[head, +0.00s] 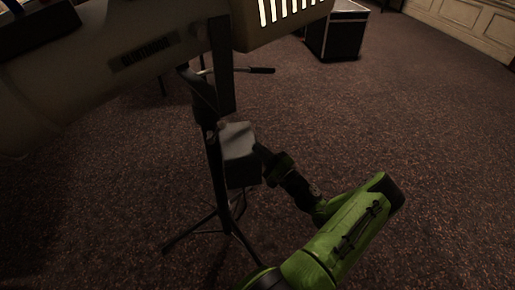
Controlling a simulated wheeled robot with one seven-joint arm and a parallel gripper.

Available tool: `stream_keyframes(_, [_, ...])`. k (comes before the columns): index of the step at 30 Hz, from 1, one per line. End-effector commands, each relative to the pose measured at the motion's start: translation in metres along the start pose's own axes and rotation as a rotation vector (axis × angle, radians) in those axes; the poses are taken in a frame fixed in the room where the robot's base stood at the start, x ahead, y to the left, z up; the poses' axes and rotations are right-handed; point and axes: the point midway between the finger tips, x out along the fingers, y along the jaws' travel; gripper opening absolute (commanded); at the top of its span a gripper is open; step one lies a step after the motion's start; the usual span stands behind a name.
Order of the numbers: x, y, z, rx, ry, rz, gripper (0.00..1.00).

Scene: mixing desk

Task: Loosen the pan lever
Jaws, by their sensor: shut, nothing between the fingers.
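A dark tripod stand (217,182) holds a large beige device with a lettered label (143,53) at the upper left. A thin lever with a dark grip (258,70) sticks out to the right from the stand's head, just under the device. I take it for the pan lever; whether it is tight or loose cannot be seen. My gripper (260,149), dark at the end of my green arm, is below the lever and apart from it. It is shut and empty, beside a grey box on the stand. The fingertips are small and dark.
The grey box (240,152) hangs at the stand's middle, close to my gripper. The tripod's legs (190,232) spread over the brown carpet. A dark case (337,38) stands at the back. The carpet (430,130) to the right is clear.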

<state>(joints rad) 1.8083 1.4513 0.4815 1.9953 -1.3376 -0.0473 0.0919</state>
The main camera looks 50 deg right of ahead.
Motion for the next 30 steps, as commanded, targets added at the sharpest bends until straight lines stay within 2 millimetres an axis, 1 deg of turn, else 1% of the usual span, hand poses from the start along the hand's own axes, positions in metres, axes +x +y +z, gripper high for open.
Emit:
stream_keyframes(1, [0.012,0.001,0.001,-0.003,-0.005,0.001,0.0])
stream_keyframes(9, [0.072,0.002,0.001,-0.005,-0.004,0.003,0.0])
stream_keyframes(12, [0.085,0.002,0.014,0.001,-0.004,0.003,0.0])
stream_keyframes(15, [0.094,0.002,0.023,0.0,-0.003,0.005,0.0])
stream_keyframes(18, [0.098,0.002,0.028,-0.002,-0.001,0.004,0.0])
stream_keyframes(30, [0.099,0.001,0.029,-0.006,-0.001,0.007,0.0])
